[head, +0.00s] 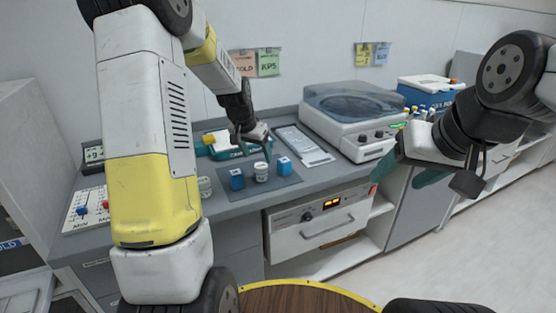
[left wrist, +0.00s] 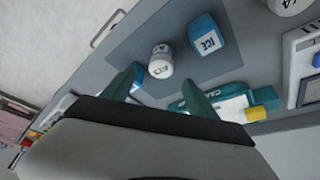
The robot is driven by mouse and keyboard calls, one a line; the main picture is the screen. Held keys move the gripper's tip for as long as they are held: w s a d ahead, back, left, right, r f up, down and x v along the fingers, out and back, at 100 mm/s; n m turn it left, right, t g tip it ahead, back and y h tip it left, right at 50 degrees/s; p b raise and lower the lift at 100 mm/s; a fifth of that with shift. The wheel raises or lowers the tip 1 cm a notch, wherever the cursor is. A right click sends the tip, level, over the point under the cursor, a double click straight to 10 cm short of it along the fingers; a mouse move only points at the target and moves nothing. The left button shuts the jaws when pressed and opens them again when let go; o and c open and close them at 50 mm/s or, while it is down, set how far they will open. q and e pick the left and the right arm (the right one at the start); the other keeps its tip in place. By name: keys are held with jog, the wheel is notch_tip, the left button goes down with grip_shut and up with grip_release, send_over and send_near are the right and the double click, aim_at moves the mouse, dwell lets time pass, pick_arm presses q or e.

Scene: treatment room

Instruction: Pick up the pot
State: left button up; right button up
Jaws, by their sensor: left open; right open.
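A small white pot (head: 261,172) with dark lettering stands upright on the dark grey mat (head: 262,190) between two blue blocks. A second white pot (head: 205,187) stands left of the mat. My left gripper (head: 254,150) is open and empty, above and slightly behind the middle pot. In the left wrist view this pot (left wrist: 160,62) shows just beyond the gap between the teal fingertips (left wrist: 163,80), with no clear contact. My right gripper (head: 405,180) is open and empty, in front of the counter at the right, away from the pots.
Blue blocks stand close on both sides of the pot, left (head: 237,179) and right (head: 284,166); one reads ICE (left wrist: 207,38). A teal case with a yellow part (head: 218,143) lies behind. A white tray (head: 304,145) and a centrifuge (head: 352,115) are to the right.

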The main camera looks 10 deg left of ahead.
aim_at(260, 165)
pick_arm(q)
jog(key=x, duration=0.7)
jog(key=shift+w+a+f, duration=0.1)
jog(key=shift+f, duration=0.35)
jog(key=c, duration=1.5)
jog(key=shift+o, duration=0.2)
jog(key=shift+r, duration=0.1)
